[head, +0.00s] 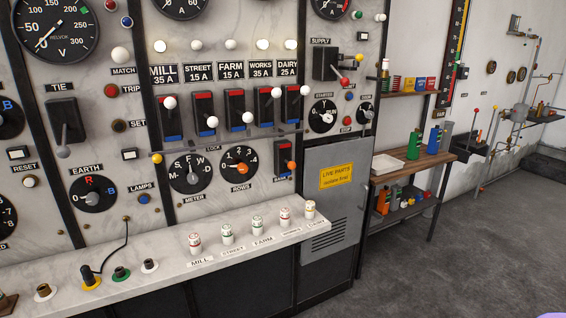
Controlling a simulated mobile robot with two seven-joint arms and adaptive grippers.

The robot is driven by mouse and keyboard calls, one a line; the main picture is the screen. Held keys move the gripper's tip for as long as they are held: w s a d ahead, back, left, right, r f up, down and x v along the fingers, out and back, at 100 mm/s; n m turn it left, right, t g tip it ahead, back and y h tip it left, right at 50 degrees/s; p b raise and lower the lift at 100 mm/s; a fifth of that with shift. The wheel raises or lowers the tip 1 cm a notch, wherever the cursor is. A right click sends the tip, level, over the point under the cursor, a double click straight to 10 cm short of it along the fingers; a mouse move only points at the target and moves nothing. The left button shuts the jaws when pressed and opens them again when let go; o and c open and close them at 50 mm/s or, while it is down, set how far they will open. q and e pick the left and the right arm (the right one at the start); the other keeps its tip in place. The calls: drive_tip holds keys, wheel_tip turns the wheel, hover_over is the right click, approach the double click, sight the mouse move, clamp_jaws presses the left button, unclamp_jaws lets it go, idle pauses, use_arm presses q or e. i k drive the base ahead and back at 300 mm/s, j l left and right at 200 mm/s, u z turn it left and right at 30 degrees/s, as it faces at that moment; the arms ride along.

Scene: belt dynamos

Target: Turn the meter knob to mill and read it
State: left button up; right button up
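The meter knob (190,173) is a round dark dial on the marble panel, above the METER label (194,198). Its letters run M, S, F, W, D from left over the top to right. It has a pale pointer, but its exact setting is too small to tell. An ammeter marked A (183,7) is above the MILL and STREET columns, cut off by the top edge. A second A dial (331,6) at the upper right is also cut off. The MILL 35 A label (164,75) stands over the leftmost breaker. Neither gripper is in view.
A marble ledge (120,255) with labelled fuses (227,233) and sockets juts out below the knob. A numbered orange-pointer dial (240,160) sits close to its right, and a grey LIVE PARTS cabinet (333,200) further right. Open floor (460,260) lies at the right.

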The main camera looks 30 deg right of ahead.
sight(192, 178)
drive_tip(key=i+l+u, duration=0.1)
drive_tip(key=l, duration=0.2)
drive_tip(key=i+l+u, duration=0.1)
drive_tip(key=l, duration=0.25)
drive_tip(key=i+l, duration=0.25)
drive_tip(key=i+l+u, duration=0.15)
drive_tip(key=l, duration=0.3)
